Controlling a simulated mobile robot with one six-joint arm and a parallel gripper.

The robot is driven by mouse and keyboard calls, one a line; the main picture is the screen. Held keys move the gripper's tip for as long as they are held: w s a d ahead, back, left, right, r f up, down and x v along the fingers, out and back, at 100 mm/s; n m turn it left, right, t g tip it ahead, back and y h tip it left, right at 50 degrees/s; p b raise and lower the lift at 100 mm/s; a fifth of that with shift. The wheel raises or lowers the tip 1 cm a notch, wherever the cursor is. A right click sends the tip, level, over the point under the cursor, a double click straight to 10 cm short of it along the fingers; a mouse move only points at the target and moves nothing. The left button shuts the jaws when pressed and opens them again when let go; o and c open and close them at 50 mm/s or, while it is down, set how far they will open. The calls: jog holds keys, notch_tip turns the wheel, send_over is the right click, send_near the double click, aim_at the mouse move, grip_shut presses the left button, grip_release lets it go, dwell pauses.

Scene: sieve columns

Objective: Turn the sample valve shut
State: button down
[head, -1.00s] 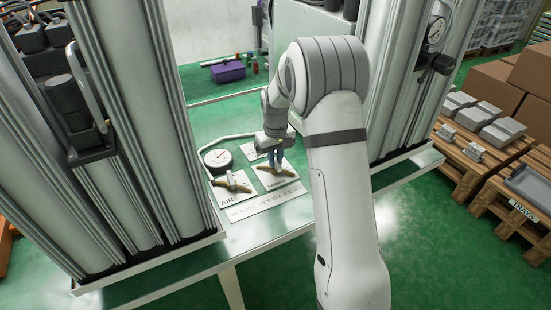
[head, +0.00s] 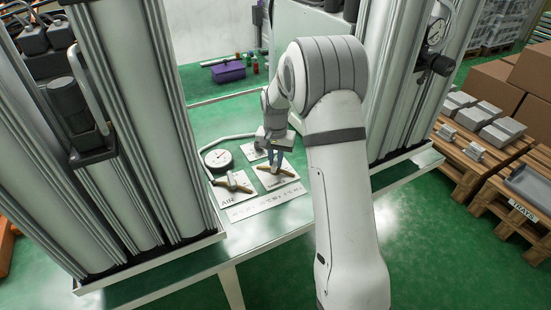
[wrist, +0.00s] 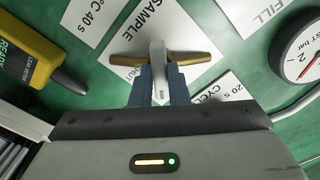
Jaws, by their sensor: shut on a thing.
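The sample valve shows in the head view (head: 275,173) on a white plate on the panel table. In the wrist view its brass body (wrist: 205,57) lies left to right over the plate marked SAMPLE (wrist: 150,22). Its grey lever (wrist: 157,56) appears to run across the brass body, towards my gripper. My gripper (wrist: 158,84), with blue fingers, is shut on the lever; it also shows in the head view (head: 275,163). The fingers hide part of the lever.
The AIR valve (head: 234,184) sits close to the left, and a round gauge (head: 218,159) behind it. A yellow handheld meter (wrist: 38,58) lies nearby in the wrist view. Tall grey columns (head: 125,130) stand left and right of the panel. A printed strip (head: 264,202) lies in front.

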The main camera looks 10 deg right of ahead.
aim_at(275, 161)
jog(key=m, duration=0.4)
jog(key=shift+m, duration=2.8)
jog(key=c, duration=1.4)
grip_release()
notch_tip(275, 161, up, 8)
jog(key=shift+f+p, duration=0.25)
jog(key=shift+p, duration=0.1)
jog(key=shift+r, duration=0.2)
